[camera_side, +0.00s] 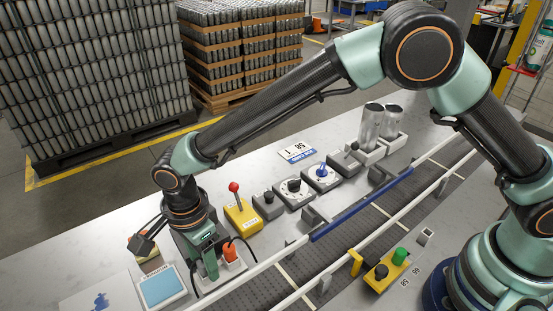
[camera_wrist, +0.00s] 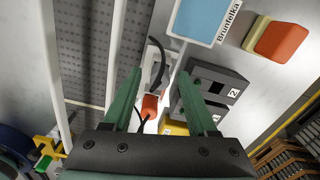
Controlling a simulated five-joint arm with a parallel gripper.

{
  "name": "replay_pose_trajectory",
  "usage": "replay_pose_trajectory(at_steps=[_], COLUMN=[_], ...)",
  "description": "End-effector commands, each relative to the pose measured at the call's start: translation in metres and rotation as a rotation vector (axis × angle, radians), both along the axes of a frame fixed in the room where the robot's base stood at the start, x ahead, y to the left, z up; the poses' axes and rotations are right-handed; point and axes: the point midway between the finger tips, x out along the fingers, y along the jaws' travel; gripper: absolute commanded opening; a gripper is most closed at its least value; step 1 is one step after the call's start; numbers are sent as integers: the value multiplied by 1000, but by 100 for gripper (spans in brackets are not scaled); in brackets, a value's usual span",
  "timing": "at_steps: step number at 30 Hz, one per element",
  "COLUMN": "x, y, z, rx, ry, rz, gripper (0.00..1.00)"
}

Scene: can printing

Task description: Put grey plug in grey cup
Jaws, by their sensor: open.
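My gripper (camera_side: 208,270) is open, pointing down beside the conveyor at the front left. Its two green fingers (camera_wrist: 161,75) stand apart with nothing visibly held. An orange plug (camera_side: 231,252) sits in a pale holder just right of my gripper; it also shows between my fingers in the wrist view (camera_wrist: 150,105). A black cable (camera_wrist: 157,65) loops over a pale, light-grey block there. Dark grey boxes (camera_wrist: 218,84) with square openings stand right of my fingers in the wrist view. I cannot tell which piece is the grey plug or the grey cup.
A blue pad (camera_side: 163,287) and an orange-topped block (camera_wrist: 278,42) lie near my gripper. A yellow box with a red joystick (camera_side: 240,214) and several grey control boxes line the conveyor (camera_side: 345,235). Silver cans (camera_side: 372,127) stand at the back.

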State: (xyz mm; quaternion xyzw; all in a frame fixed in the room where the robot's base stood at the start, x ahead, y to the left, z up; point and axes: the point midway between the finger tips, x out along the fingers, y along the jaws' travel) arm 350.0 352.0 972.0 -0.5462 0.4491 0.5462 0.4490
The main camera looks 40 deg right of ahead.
Motion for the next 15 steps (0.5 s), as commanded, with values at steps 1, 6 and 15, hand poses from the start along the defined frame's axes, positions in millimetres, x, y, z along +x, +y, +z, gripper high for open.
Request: replay_pose_trajectory(at_steps=[1, 6, 15], x=[1, 1, 1], y=[1, 1, 1], z=[8, 41, 97], rx=[3, 4, 3], ry=[-3, -4, -3], rz=[0, 0, 0], gripper=[58, 58, 58])
